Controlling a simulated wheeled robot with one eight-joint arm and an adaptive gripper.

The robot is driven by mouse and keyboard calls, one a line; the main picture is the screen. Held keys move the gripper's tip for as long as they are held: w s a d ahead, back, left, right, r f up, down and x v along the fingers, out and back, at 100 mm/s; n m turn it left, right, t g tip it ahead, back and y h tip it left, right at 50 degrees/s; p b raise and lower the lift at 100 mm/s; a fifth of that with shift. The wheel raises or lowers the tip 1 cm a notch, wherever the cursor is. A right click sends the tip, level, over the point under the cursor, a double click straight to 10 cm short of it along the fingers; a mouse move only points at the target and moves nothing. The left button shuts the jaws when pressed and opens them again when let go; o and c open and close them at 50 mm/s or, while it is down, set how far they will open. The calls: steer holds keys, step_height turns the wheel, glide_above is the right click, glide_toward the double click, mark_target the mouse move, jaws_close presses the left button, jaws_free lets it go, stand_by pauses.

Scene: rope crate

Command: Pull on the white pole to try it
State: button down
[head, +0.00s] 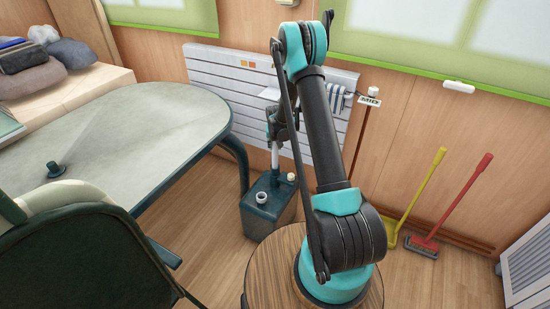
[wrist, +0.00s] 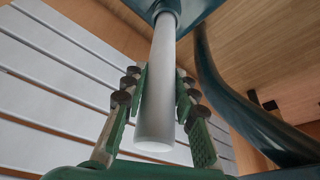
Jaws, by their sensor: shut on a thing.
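The white pole (head: 275,158) stands upright from the top of a dark green box (head: 259,222) on the floor. In the wrist view the pole (wrist: 156,95) runs between the two green-padded fingers of my gripper (wrist: 158,84), with its free end towards the camera and its other end at the dark green box (wrist: 178,9). My gripper (head: 273,132) is shut on the pole near its upper end, above the box. The head view shows the fingers small and partly dark, so the contact itself is hard to make out there.
A table (head: 130,110) with a rounded end stands left, its leg close to the box. A chair (head: 90,250) is at front left. A white slatted radiator (head: 225,80) is behind. A yellow broom (head: 415,195) and red broom (head: 462,200) lean on the right wall.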

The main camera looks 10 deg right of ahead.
steer(key=c, duration=1.1)
jaws_free()
steer(key=v, duration=1.2)
steer(key=s+d+r, duration=0.1)
steer(key=s+r, duration=0.3)
steer(key=s, duration=0.5)
steer(key=s+d+r, duration=0.2)
steer(key=s+r, duration=0.2)
steer(key=s, duration=0.4)
steer(key=s+d+r, duration=0.1)
steer(key=s+r, duration=0.3)
steer(key=s, duration=0.5)
steer(key=shift+n, duration=0.6)
steer(key=s, duration=0.4)
steer(key=s+f, duration=0.1)
steer(key=s, duration=0.3)
steer(key=s+f, duration=0.1)
steer(key=s, duration=0.3)
steer(key=shift+s+d, duration=0.25)
steer(key=shift+s, duration=0.1)
